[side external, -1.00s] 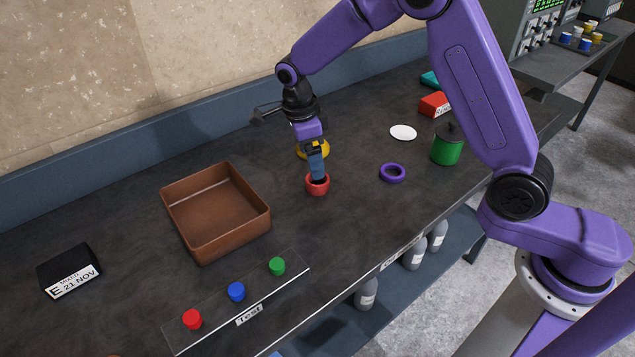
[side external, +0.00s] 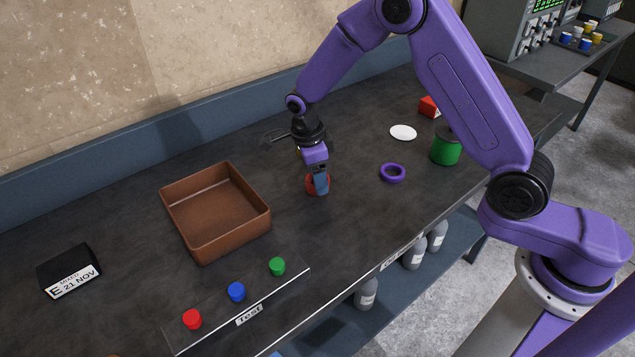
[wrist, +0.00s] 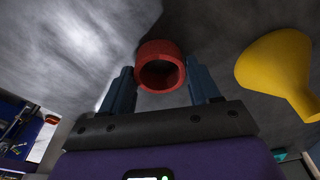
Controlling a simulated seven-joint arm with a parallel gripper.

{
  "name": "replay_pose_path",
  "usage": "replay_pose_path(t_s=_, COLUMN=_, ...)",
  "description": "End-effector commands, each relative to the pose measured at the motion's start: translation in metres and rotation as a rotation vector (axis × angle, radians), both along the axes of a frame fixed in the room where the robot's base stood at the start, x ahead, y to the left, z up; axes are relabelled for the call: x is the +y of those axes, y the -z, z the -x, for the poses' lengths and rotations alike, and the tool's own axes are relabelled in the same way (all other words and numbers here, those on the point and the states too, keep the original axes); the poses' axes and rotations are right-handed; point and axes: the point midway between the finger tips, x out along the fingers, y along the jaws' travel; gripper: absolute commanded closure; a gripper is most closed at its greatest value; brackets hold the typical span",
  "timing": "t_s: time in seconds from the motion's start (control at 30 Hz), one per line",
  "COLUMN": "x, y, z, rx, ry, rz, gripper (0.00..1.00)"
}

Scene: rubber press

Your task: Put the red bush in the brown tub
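The red bush (side external: 310,184), a short thick ring, stands on the dark bench right of the brown tub. It also shows in the wrist view (wrist: 160,49), between my fingers. My gripper (side external: 319,186) is down at the bush, and one blue finger covers part of it in the side view. In the wrist view my gripper (wrist: 161,72) has its fingers apart, one on each side of the bush, with what look like narrow gaps. The brown tub (side external: 237,239) is a shallow, empty, square-cornered box.
A purple ring (side external: 392,173), green pot (side external: 445,150) and white disc (side external: 403,132) lie to the right. A button panel (side external: 237,292) is in front of the tub. The bench between bush and tub is clear.

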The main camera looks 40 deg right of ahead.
Motion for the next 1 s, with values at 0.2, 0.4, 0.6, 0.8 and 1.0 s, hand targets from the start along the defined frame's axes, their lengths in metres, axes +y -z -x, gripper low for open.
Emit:
replay_pose_path(t_s=0.2, x=0.000, y=0.000, z=0.000, rx=0.000, ry=0.000, rz=0.000, gripper=0.78)
replay_pose_path(t_s=0.4, x=0.000, y=-0.001, z=0.000, rx=-0.001, ry=0.000, rz=0.000, gripper=0.78)
replay_pose_path(t_s=0.6, x=0.000, y=-0.012, z=-0.001, rx=-0.004, ry=0.001, rz=-0.001, gripper=0.78)
replay_pose_path(t_s=0.8, x=-0.001, y=-0.039, z=0.005, rx=-0.004, ry=0.000, rz=-0.001, gripper=0.78)
replay_pose_path(t_s=1.0, x=-0.008, y=-0.072, z=0.032, rx=-0.005, ry=-0.001, rz=-0.001, gripper=0.78)
